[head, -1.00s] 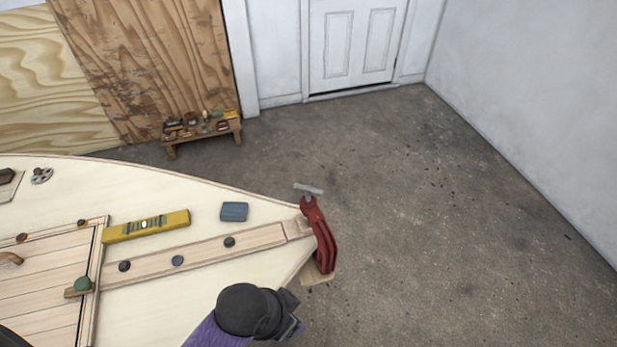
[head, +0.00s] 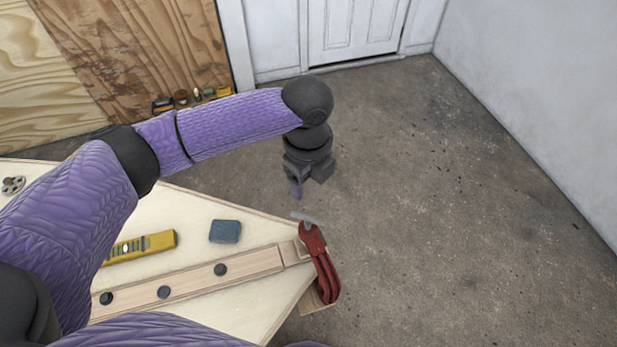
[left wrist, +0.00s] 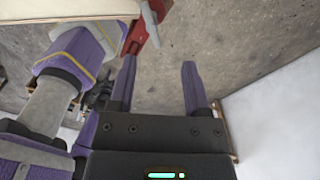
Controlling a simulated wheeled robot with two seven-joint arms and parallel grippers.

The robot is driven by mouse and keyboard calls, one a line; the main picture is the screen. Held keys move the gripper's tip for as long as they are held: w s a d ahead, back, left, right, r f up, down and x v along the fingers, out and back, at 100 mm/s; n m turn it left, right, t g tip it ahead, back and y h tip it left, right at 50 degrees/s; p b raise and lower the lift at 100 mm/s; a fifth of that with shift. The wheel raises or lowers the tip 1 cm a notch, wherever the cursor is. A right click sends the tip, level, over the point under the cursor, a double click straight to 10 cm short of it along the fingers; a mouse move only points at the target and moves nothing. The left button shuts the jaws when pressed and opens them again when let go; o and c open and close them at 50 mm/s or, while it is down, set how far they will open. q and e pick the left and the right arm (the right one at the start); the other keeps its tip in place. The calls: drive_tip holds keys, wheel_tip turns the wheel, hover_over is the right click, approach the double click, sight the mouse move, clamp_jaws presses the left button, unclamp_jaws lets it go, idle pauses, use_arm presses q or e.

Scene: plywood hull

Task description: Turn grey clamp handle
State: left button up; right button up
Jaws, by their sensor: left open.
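The red clamp (head: 320,265) grips the pointed tip of the plywood hull (head: 200,200). Its grey T-shaped handle (head: 307,218) stands at the clamp's top. My left gripper (head: 296,190) hangs pointing down just above and beyond the grey handle, apart from it. In the left wrist view its two purple fingers (left wrist: 158,75) are spread with nothing between them. There the red clamp (left wrist: 138,32) and grey handle (left wrist: 151,25) lie beyond the fingertips, toward the upper left finger's side. My right gripper is not in view; a purple arm part shows at the bottom edge of the head view.
A yellow level (head: 145,247) and a blue block (head: 225,231) lie on the hull. Round dark knobs (head: 220,269) sit along the wooden strip. The floor to the right is clear.

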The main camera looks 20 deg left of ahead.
sight(306, 216)
use_arm(q)
drive_tip(key=f, duration=0.1)
drive_tip(key=s+f, duration=0.1)
drive_tip(key=f+b, duration=0.1)
drive_tip(key=shift+s+a, duration=0.2)
drive_tip(key=shift+s, duration=0.05)
drive_tip(key=f, duration=0.2)
drive_tip(key=f+b, duration=0.1)
drive_tip(key=f, duration=0.3)
drive_tip(key=shift+s+d+f, duration=0.1)
drive_tip(key=shift+d+f, duration=0.15)
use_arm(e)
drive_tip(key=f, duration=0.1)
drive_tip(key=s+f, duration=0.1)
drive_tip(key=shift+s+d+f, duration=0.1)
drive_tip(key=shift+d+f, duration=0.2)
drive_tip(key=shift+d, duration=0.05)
use_arm(q)
clamp_jaws()
